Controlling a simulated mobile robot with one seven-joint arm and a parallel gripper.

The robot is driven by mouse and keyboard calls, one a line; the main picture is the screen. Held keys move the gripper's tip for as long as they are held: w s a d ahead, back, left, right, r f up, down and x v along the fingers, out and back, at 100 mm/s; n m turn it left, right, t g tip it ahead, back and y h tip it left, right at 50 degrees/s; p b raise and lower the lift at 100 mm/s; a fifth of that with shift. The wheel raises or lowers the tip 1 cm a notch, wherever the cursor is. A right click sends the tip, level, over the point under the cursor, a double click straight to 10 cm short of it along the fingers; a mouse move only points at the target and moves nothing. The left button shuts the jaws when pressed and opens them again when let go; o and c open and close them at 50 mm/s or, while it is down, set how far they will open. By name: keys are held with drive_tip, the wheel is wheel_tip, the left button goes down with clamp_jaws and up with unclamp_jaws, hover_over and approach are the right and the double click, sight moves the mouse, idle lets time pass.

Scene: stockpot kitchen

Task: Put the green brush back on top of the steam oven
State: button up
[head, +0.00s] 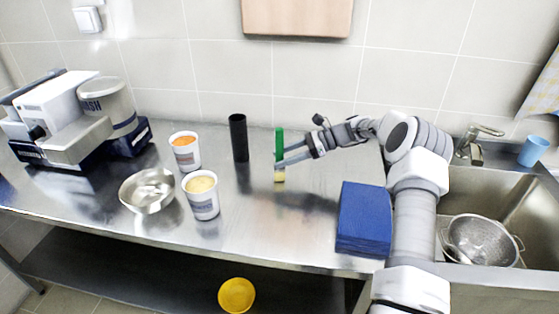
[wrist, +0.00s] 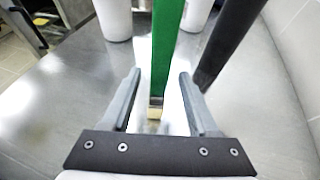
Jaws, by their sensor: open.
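The green brush (head: 279,143) stands upright on the steel counter, with its green handle up and pale bristles down. In the wrist view the brush (wrist: 166,50) rises between the two fingers of my gripper (wrist: 157,100). The fingers are apart, with a gap on each side of the brush. In the head view my gripper (head: 283,159) reaches in from the right at the brush's height, and one finger passes in front of it. I cannot make out a steam oven in either view.
A black cylinder (head: 238,137) stands just left of the brush. Two white tubs (head: 203,204) (head: 185,157) and a steel bowl (head: 148,191) are further left. A blue stack (head: 364,218) lies at the front right, beside the sink (head: 513,231). A grey machine (head: 82,112) stands far left.

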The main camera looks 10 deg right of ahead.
drive_tip(key=x, duration=0.4)
drive_tip(key=shift+a, duration=0.15)
clamp_jaws()
